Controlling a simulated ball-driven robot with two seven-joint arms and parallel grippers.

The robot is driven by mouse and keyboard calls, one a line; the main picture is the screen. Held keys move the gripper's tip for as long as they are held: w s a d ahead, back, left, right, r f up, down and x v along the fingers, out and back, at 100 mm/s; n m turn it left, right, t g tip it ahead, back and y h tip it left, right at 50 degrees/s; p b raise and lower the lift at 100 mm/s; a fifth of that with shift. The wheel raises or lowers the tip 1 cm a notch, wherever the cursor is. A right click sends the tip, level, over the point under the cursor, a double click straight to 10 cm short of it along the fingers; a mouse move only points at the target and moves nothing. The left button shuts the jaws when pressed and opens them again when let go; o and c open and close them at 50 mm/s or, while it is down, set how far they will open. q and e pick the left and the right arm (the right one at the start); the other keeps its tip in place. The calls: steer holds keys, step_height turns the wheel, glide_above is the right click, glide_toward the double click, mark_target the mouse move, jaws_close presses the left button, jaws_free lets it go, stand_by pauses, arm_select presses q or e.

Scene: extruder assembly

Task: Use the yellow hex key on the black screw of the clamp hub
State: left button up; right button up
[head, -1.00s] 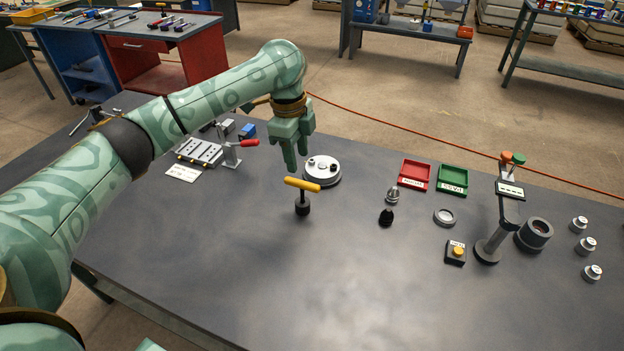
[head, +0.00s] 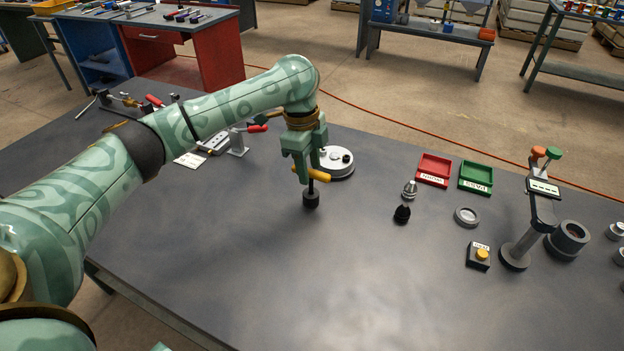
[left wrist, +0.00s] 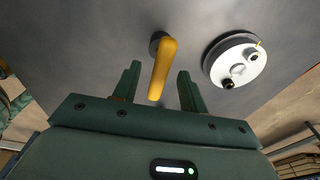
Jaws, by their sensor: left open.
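The yellow hex key (head: 318,174) stands upright in a small black holder (head: 311,199) on the table, its yellow T-handle on top. My left gripper (head: 309,172) is open, with its fingers pointing down around the handle. In the left wrist view the yellow handle (left wrist: 163,70) lies between the two open fingers, apart from both. The clamp hub (head: 336,162), a round white and grey disc, sits just behind and right of the gripper. In the left wrist view the hub (left wrist: 238,62) shows a dark screw (left wrist: 229,84) near its rim. My right gripper is not in view.
A red tray (head: 433,170) and a green tray (head: 476,178) stand to the right. A lever stand (head: 527,235), a yellow-button box (head: 480,256) and a ring (head: 466,217) are further right. A red-handled clamp fixture (head: 238,143) stands behind left. The front table is clear.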

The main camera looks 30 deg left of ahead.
mark_target(311, 187)
arm_select(q)
steer(key=f, duration=0.1)
steer(key=f+b, duration=0.1)
steer(key=f, duration=0.2)
steer(key=shift+w+d+b, duration=0.1)
steer(key=shift+d+b, duration=0.25)
steer(key=shift+r, duration=0.2)
jaws_close()
steer(key=shift+r, duration=0.1)
